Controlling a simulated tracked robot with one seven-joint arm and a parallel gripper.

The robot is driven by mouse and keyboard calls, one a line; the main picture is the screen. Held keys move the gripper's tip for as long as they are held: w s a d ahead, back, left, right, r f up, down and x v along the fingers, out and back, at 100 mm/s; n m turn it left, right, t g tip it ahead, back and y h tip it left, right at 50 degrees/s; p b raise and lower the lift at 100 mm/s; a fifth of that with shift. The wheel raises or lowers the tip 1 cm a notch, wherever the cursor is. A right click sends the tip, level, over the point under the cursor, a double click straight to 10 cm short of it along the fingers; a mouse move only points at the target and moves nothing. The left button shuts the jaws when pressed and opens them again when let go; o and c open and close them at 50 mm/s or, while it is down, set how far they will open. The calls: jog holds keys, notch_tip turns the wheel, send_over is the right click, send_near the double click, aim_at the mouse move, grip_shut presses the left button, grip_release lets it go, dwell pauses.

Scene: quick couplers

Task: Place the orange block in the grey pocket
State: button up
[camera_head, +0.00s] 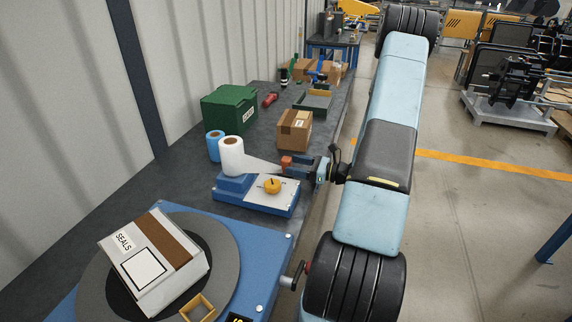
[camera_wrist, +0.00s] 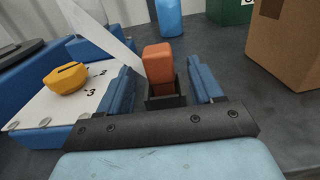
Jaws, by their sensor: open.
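The orange block (camera_head: 286,162) shows at the tips of my gripper (camera_head: 293,167) in the head view. In the wrist view the orange block (camera_wrist: 158,60) stands between the two blue fingers of my gripper (camera_wrist: 162,74), with a visible gap on each side. The fingers are open. A dark square-edged piece (camera_wrist: 166,101) is at the block's lower end and hides its base. I cannot tell whether this piece is the grey pocket or part of my gripper, nor whether the block sits inside it.
A blue-and-white fixture with a yellow knob (camera_head: 272,186) and a white roll (camera_head: 231,156) stand beside my gripper. A cardboard box (camera_head: 294,130) and a green box (camera_head: 229,108) are behind. A seals box (camera_head: 155,262) sits on a turntable in front.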

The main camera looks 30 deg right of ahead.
jog(key=v, duration=0.6)
jog(key=shift+s+d+r, duration=0.15)
jog(key=shift+s, duration=0.05)
jog(key=s+a+r+n+g+h, duration=0.1)
jog(key=s+a+r+n+g, duration=0.2)
jog(key=a+r+n+g, duration=0.45)
jog(key=s+a+r+n+g+h, duration=0.25)
jog(key=a+r+n+g, duration=0.25)
jog(key=a+r+n, duration=0.4)
jog(key=s+a+r+n+t+h, duration=0.2)
jog(key=s+r+n+h, duration=0.2)
jog(key=s+r, duration=0.3)
jog(key=s+a+r+n+t+h, duration=0.3)
jog(key=s+r+n+h, duration=0.2)
jog(key=s+r+n, duration=0.1)
jog(key=shift+v, duration=1.4)
jog(key=shift+s+a+f+n, duration=0.1)
jog(key=shift+s+n, duration=0.1)
jog(key=shift+n, duration=0.05)
